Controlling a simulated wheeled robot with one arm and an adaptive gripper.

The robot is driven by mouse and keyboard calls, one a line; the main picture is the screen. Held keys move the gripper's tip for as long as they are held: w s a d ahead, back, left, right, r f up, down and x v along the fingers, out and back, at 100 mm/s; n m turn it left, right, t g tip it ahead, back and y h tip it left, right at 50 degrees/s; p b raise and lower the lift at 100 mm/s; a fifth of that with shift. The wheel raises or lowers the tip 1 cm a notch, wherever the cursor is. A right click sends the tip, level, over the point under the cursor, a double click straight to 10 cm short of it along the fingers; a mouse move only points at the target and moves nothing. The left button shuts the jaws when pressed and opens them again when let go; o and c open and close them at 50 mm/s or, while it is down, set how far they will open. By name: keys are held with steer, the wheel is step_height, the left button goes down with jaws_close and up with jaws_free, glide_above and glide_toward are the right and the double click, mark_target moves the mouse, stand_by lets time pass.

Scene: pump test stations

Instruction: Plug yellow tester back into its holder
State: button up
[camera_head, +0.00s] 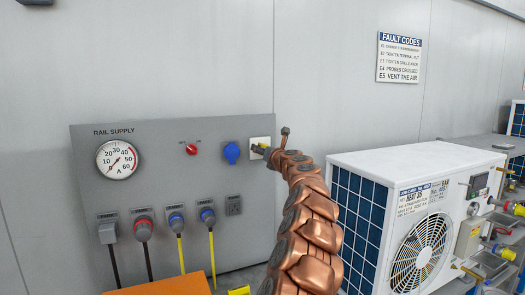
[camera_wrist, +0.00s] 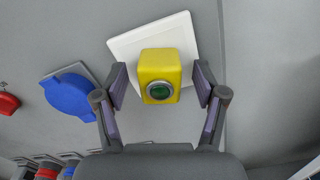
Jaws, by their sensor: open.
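The yellow tester (camera_wrist: 160,62), a block with a round green button on its front, is at a white square plate (camera_wrist: 125,45) on the grey panel. Whether it is fully seated in the plate or just in front of it, I cannot tell. My gripper (camera_wrist: 160,88) is open, with one finger on each side of the tester and a gap showing on both sides. In the head view the tester (camera_head: 257,149) shows only as a small yellow patch before the white plate (camera_head: 262,141), partly hidden by my gripper (camera_head: 268,154).
The rail supply panel (camera_head: 160,190) carries a gauge (camera_head: 117,159), a red knob (camera_head: 191,149), a blue capped socket (camera_head: 231,153) left of the plate and several plugged cables below. A white heat pump unit (camera_head: 420,165) stands right of my arm. An orange surface (camera_head: 165,286) lies below.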

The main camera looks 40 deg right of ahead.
steer(key=shift+p, duration=0.35)
jaws_close()
stand_by(0.7)
steer(key=b+v, duration=0.1)
steer(key=v, duration=0.5)
steer(key=shift+b, duration=0.35)
stand_by(1.0)
stand_by(0.4)
